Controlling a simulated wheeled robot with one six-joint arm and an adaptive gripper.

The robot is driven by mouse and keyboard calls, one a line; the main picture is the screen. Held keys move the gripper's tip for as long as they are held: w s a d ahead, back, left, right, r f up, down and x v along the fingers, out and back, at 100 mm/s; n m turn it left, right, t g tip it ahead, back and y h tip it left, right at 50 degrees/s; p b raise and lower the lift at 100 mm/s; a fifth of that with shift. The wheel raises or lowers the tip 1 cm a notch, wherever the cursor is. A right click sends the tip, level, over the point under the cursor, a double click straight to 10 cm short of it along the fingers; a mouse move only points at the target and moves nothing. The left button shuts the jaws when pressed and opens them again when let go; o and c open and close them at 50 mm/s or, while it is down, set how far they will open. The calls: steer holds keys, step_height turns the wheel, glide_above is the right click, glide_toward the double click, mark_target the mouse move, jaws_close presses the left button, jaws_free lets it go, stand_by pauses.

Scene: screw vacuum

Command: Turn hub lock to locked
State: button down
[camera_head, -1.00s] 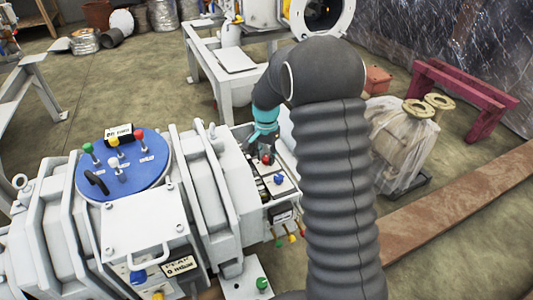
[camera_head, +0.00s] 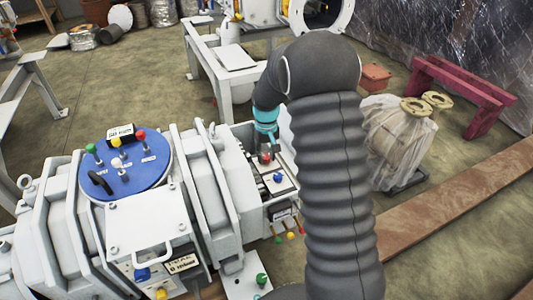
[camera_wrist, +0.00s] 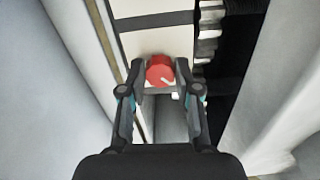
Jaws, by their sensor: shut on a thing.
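A round red knob (camera_wrist: 158,69), which I take to be the hub lock, sits on a pale panel (camera_wrist: 155,28) between my fingertips in the wrist view. A short white mark on its face points to the lower right. My gripper (camera_wrist: 161,80) is shut on the knob, one fingertip at each side. In the head view the red knob (camera_head: 265,157) shows on the right part of the white machine (camera_head: 217,190), just below my gripper (camera_head: 265,147). No label for its positions can be read.
A blue knob (camera_head: 278,178) stands close to the red one on the same panel. A blue disc (camera_head: 125,170) with several coloured knobs lies to the left. In the wrist view, pale walls rise on both sides and a dark toothed part (camera_wrist: 208,35) is at right.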

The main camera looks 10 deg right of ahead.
mark_target(266, 156)
steer(key=shift+n, duration=1.3)
steer(key=c, duration=0.8)
jaws_free()
step_height(266, 156, up, 12)
steer(key=shift+w, duration=0.1)
